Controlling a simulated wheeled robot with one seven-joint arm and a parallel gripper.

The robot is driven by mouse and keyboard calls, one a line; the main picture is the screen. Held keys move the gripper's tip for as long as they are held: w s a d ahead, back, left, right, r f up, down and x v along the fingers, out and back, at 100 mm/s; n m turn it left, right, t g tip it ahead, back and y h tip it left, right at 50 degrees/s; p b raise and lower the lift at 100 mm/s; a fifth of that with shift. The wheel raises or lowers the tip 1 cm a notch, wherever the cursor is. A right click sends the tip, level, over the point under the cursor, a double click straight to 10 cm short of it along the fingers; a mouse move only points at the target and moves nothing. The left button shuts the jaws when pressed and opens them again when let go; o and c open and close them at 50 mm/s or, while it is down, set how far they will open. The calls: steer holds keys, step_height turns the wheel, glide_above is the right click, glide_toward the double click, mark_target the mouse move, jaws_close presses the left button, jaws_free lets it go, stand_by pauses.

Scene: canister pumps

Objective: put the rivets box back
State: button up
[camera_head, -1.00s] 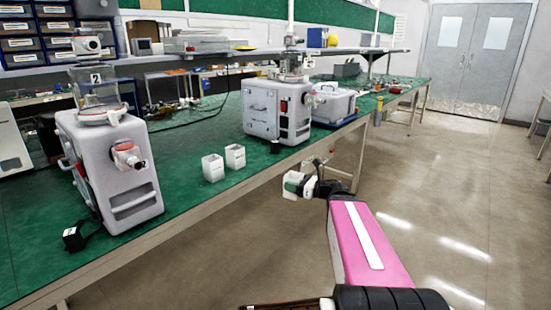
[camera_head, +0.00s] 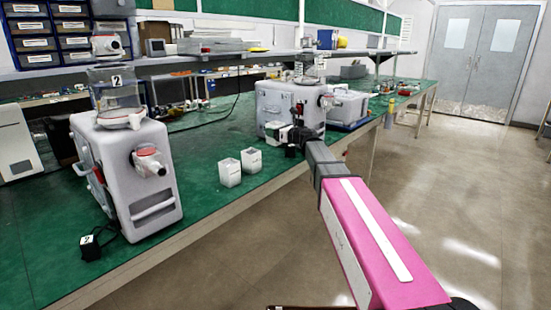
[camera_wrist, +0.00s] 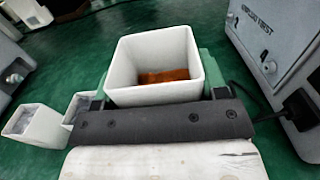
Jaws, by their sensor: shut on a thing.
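A white open-topped box (camera_wrist: 155,88) with some orange-brown contents at its bottom is between the green fingers of my gripper (camera_wrist: 158,84), which is shut on it. No label on the held box can be read. In the head view the white box (camera_head: 271,128) and my gripper (camera_head: 283,132) are small, in front of the far canister pump (camera_head: 290,103). Two similar white boxes, a nearer one (camera_head: 230,173) and a farther one (camera_head: 251,160), stand side by side on the green bench. In the wrist view both boxes (camera_wrist: 36,125) (camera_wrist: 81,107) are at the left.
A nearer canister pump (camera_head: 125,170) stands at the left of the green bench top (camera_head: 200,205), with a small black block (camera_head: 92,243) beside it. A grey case (camera_head: 346,103) is right of the far pump. Bench space around the two boxes is clear.

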steer(key=shift+f, duration=4.45)
steer(key=o, duration=1.1)
steer(key=shift+f, duration=0.15)
